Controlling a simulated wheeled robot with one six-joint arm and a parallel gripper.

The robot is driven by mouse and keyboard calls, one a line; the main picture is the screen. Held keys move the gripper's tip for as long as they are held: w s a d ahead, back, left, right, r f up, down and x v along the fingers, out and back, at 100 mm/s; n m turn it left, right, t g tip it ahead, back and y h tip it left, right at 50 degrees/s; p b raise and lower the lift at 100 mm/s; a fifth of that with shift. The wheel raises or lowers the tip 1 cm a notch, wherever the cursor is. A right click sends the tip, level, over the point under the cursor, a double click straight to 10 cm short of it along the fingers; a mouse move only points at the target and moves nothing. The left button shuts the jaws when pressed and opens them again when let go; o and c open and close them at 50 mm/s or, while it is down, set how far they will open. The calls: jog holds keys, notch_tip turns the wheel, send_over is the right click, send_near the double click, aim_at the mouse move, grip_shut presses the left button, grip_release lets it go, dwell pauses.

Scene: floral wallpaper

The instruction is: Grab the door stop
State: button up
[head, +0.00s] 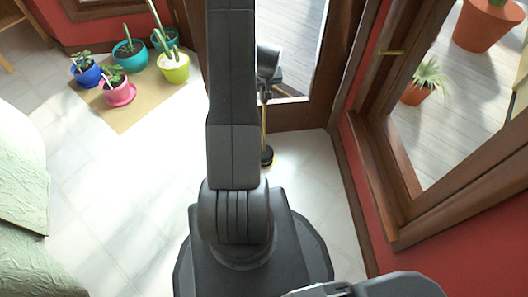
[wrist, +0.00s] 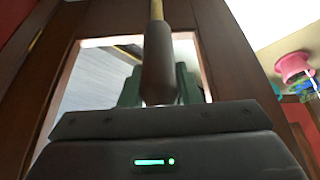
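The door stop (head: 264,128) is a thin yellow rod with a round black foot, standing roughly upright on the floor by the glass door. Its upper end is at my gripper (head: 266,84), partly hidden behind my arm in the head view. In the wrist view the door stop (wrist: 158,62) shows as a thick dark brown grip with a tan rod beyond it. The grey-green fingers of my gripper (wrist: 158,92) lie on either side of the brown grip. I cannot tell whether they press on it.
A brown-framed glass door (head: 304,116) stands just behind the door stop. A window frame and red wall (head: 460,250) are at the right. Several potted plants stand on a tan mat (head: 122,122) at upper left. The white tiled floor (head: 110,190) between is clear.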

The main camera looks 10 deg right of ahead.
grip_shut()
dwell(0.9)
jog(key=shift+w+r, duration=0.1)
